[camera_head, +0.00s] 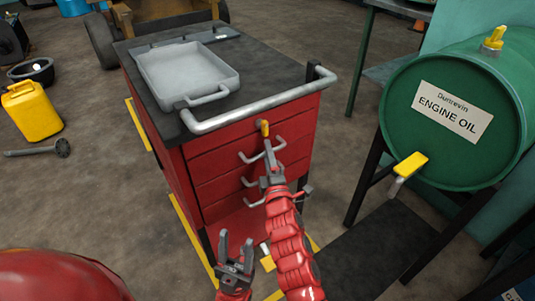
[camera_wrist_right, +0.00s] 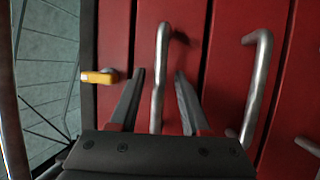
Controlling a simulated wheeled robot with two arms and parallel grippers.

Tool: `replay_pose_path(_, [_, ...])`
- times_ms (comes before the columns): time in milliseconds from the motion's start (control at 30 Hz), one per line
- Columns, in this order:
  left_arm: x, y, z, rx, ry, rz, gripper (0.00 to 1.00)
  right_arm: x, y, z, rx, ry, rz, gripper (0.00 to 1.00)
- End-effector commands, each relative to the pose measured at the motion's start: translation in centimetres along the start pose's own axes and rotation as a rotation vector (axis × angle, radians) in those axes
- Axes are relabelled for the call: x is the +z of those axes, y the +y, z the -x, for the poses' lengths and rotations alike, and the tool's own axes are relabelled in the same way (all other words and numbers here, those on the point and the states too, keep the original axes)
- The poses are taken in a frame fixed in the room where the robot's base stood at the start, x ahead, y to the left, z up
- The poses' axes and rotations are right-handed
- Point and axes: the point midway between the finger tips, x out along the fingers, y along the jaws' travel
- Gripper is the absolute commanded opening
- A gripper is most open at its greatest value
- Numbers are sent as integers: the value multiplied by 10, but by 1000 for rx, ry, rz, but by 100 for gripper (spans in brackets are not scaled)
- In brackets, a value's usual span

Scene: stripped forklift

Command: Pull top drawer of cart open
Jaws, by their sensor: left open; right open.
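The red cart (camera_head: 175,165) stands in the middle of the head view, its drawer fronts appearing flush. The top drawer handle (camera_head: 250,158) is a grey bar; it also shows in the right wrist view (camera_wrist_right: 158,85). My right gripper (camera_head: 269,150) is at this handle. In the right wrist view its open fingers (camera_wrist_right: 160,76) stand on either side of the bar, with gaps visible. A yellow latch (camera_head: 264,128) sits above the handle, and it shows left of the fingers in the wrist view (camera_wrist_right: 100,77). My left gripper (camera_head: 236,252) is open and empty, low before the cart.
A grey tray (camera_head: 190,72) lies on the cart top, and a push bar (camera_head: 255,106) runs along its front edge. Lower handles (camera_wrist_right: 256,85) are beside the right gripper. A green oil drum (camera_head: 450,120) on a dark stand is to the right. A yellow jerrycan (camera_head: 32,110) stands left.

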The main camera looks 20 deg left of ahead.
Motion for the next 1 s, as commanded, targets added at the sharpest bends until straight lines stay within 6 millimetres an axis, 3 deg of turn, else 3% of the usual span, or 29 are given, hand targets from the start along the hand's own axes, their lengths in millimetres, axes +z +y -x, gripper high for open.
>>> replay_pose_path(333, [0, 0, 0, 0, 0, 0, 50, 0, 0, -3, 0, 0, 0, 45])
replay_pose_path(600, [0, 0, 0, 0, 0, 0, 50, 0, 0, -3, 0, 0, 0, 0])
replay_pose_path(1000, [0, 0, 0, 0, 0, 0, 50, 0, 0, -3, 0, 0, -1, 0])
